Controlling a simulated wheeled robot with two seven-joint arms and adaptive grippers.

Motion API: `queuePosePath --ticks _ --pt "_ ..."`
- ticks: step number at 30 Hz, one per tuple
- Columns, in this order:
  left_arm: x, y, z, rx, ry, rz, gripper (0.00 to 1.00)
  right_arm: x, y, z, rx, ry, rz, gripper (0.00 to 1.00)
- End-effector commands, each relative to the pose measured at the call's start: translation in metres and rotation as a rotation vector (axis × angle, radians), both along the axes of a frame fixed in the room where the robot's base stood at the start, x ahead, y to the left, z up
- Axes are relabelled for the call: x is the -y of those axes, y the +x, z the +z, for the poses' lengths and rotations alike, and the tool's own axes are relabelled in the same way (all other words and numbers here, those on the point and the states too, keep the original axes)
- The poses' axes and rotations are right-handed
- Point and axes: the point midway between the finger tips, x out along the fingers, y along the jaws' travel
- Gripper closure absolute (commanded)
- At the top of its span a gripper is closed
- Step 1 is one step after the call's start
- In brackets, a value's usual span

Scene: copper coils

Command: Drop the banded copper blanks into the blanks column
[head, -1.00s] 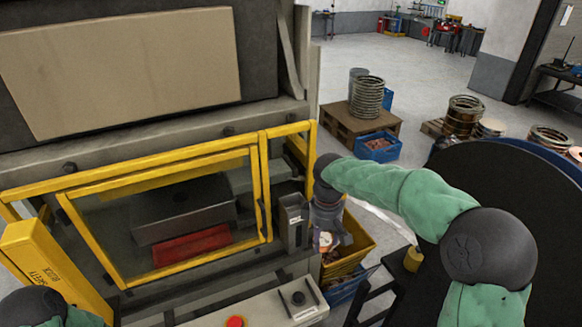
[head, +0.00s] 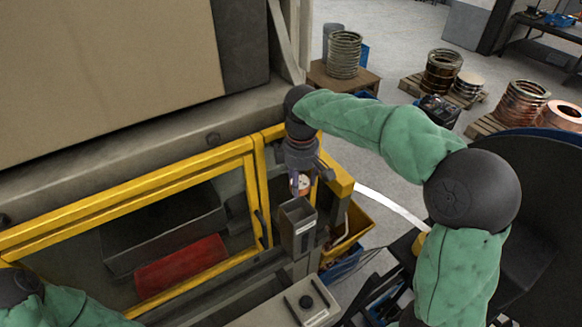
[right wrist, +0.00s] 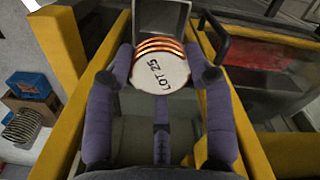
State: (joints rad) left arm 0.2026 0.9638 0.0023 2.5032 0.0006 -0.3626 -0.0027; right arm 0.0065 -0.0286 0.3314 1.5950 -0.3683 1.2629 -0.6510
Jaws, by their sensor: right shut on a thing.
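My right gripper (head: 302,180) is shut on a banded copper blank (head: 301,184), a copper piece with a pale round face. In the right wrist view the blank (right wrist: 160,70) sits between the fingertips of the gripper (right wrist: 161,75); its face reads "LOT 25" and copper rings show behind it. The blanks column (head: 297,229), a grey open-topped box with a small label, stands just below the held blank in the head view. In the right wrist view its grey mouth (right wrist: 161,14) is just beyond the blank. My left gripper is out of view; only part of that arm shows.
A yellow-framed press guard (head: 130,195) with a red block (head: 181,264) behind it lies left of the column. A yellow bin (head: 350,236) stands to the right, above a blue one. A control box (head: 306,302) is in front.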

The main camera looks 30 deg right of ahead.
Motion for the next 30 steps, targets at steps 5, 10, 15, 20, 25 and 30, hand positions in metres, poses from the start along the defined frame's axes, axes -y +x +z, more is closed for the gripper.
queuePosePath --ticks 5,10,15,20,25,30 --pt "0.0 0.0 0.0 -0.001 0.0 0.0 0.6 0.0 0.0 0.0 0.001 0.0 -0.001 0.85" --pt "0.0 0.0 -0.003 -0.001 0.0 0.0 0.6 0.0 0.0 -0.004 0.001 0.0 -0.001 0.85" --pt "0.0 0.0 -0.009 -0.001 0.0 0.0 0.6 0.0 0.0 -0.013 0.001 0.0 -0.001 0.85" --pt "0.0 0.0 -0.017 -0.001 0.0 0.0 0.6 0.0 0.0 -0.026 0.0 0.0 0.0 0.85" --pt "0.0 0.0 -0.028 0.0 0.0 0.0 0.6 0.0 0.0 -0.041 0.001 -0.001 0.0 0.85" --pt "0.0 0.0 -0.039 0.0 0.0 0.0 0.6 0.0 0.0 -0.056 0.001 0.0 0.0 0.85"
